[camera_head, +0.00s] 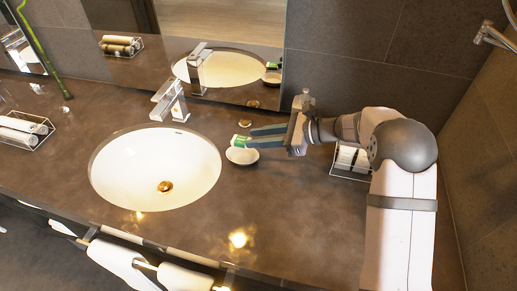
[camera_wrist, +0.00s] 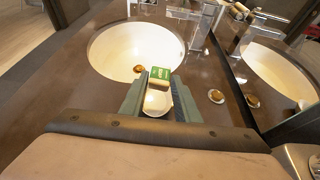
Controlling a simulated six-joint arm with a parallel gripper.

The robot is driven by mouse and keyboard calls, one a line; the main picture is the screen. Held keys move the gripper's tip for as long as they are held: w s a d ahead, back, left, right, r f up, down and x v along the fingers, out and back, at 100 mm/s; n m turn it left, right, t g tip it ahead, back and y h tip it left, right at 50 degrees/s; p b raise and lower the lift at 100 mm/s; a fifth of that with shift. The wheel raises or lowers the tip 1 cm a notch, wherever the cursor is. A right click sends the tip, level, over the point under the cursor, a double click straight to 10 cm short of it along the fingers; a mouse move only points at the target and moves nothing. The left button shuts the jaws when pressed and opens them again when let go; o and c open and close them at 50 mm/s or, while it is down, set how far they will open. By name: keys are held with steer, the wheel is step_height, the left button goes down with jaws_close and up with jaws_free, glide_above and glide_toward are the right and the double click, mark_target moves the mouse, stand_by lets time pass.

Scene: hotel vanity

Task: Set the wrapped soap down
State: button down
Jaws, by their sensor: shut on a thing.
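The wrapped soap (camera_head: 240,142), white and green, is between the fingertips of my gripper (camera_head: 249,137). It also shows in the wrist view as a green-topped block (camera_wrist: 159,74) at the ends of the two fingers. My gripper is shut on it. A small white dish (camera_head: 242,156) stands on the counter right below the soap. In the wrist view the dish (camera_wrist: 157,103) shows between the fingers, partly hidden by them. I cannot tell whether the soap touches the dish.
The white basin (camera_head: 140,165) lies left of the dish, with a chrome faucet (camera_head: 170,100) behind it. A wire rack of rolled towels (camera_head: 350,160) stands right of the dish. A small round gold item (camera_head: 245,123) sits behind the soap. The front counter is clear.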

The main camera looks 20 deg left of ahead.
steer(key=shift+r, duration=0.8)
steer(key=shift+w+d, duration=0.1)
